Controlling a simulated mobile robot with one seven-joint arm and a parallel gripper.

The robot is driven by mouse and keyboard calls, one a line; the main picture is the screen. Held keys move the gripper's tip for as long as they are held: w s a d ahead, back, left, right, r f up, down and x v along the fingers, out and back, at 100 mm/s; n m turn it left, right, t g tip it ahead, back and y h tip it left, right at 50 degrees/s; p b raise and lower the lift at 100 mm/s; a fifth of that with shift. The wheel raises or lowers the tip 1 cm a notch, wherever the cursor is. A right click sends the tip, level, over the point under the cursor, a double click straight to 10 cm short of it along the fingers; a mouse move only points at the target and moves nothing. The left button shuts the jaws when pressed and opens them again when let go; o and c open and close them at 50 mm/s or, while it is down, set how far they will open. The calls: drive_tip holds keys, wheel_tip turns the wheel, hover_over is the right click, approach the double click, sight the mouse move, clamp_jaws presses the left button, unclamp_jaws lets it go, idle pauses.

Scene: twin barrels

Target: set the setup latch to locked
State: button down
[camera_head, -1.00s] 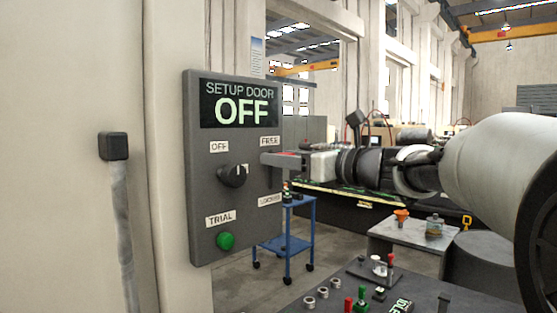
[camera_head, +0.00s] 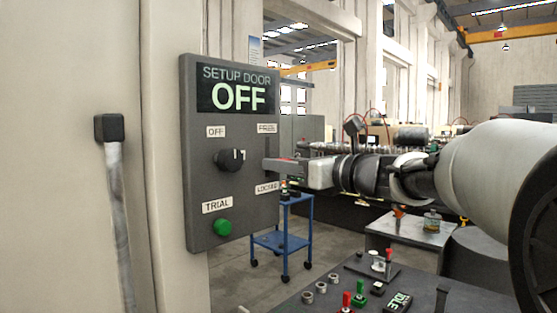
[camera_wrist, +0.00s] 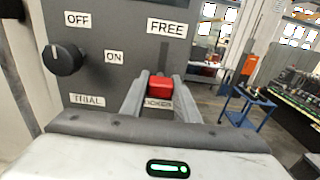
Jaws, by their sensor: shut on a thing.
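The setup latch has a red handle (camera_wrist: 160,88), seen between my fingers in the wrist view, just above the partly covered LOCKED label (camera_wrist: 158,103). My gripper (camera_wrist: 160,92) is shut on this handle. In the head view my gripper (camera_head: 284,165) reaches in from the right to the right edge of the grey panel (camera_head: 232,150), between the FREE label (camera_head: 267,128) and the LOCKED label, somewhat nearer LOCKED. My fingers hide the handle there. The panel's display (camera_head: 237,90) reads SETUP DOOR OFF.
The panel also carries a black knob (camera_head: 230,160) and a green button (camera_head: 222,228) under TRIAL. A blue cart (camera_head: 283,242) stands behind it on the floor. A dark console (camera_head: 375,285) with small parts and a grey table (camera_head: 410,230) lie below my arm.

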wheel_tip(320, 180, down, 3)
drive_tip(key=shift+r+b, duration=0.2)
drive_tip(key=shift+b, duration=0.1)
drive_tip(key=c, duration=1.4)
unclamp_jaws()
drive_tip(key=shift+o, duration=0.2)
drive_tip(key=shift+r, duration=0.1)
